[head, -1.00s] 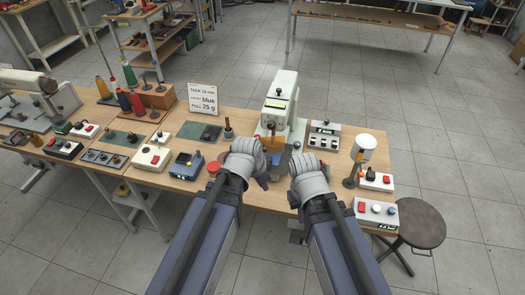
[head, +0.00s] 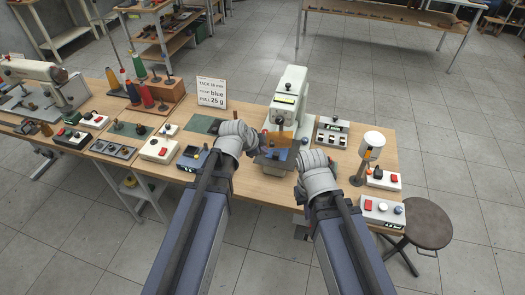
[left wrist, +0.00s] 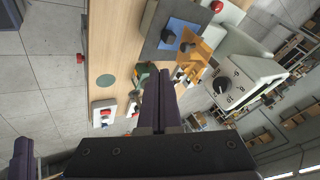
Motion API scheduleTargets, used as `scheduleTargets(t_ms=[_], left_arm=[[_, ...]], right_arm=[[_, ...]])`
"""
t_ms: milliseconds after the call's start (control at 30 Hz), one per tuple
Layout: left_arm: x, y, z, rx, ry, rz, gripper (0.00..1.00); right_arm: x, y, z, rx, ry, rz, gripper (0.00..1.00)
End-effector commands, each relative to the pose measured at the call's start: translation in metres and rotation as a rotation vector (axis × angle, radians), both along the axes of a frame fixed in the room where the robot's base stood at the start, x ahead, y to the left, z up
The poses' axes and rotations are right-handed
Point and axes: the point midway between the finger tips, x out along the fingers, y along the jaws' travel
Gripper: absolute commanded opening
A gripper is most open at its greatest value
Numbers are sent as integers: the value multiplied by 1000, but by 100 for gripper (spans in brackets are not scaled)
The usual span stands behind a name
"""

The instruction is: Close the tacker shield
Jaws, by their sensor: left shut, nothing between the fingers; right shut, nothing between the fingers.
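The white tacker machine (head: 289,90) stands upright towards the right of the bench. Its orange see-through shield (head: 277,139) sits low on its front, above a blue piece (head: 272,160). In the left wrist view the shield (left wrist: 206,47) shows beside the blue piece (left wrist: 180,34) and the machine's white body with a black knob (left wrist: 247,80). I cannot tell how far the shield is closed. My left gripper (left wrist: 160,112) is shut and empty, left of the shield in the head view and apart from it. My right gripper is shut and empty, right of the blue piece; its wrist (head: 316,172) hides most of it.
A control box (head: 332,131) is right of the machine. A white lamp-like post (head: 371,146) and boxes with red buttons (head: 382,209) stand at the right end. A stool (head: 419,220) is beyond it.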

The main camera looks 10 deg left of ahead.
Motion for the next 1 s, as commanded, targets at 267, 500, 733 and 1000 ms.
scheduleTargets(t_ms=[267, 500, 733, 1000], left_arm=[[25, -12, -43, 0, 1, -1, 0], [50, -21, -71, 1, 0, 0, 0], [79, -13, -67, 0, 1, 1, 0], [80, -13, -67, 1, 0, 0, 0]], right_arm=[[0, 0, -43, 0, 0, -1, 0], [0, 0, -71, 0, 0, -1, 0], [0, 0, -67, 0, 0, -1, 0], [0, 0, -67, 0, 0, -1, 0]])
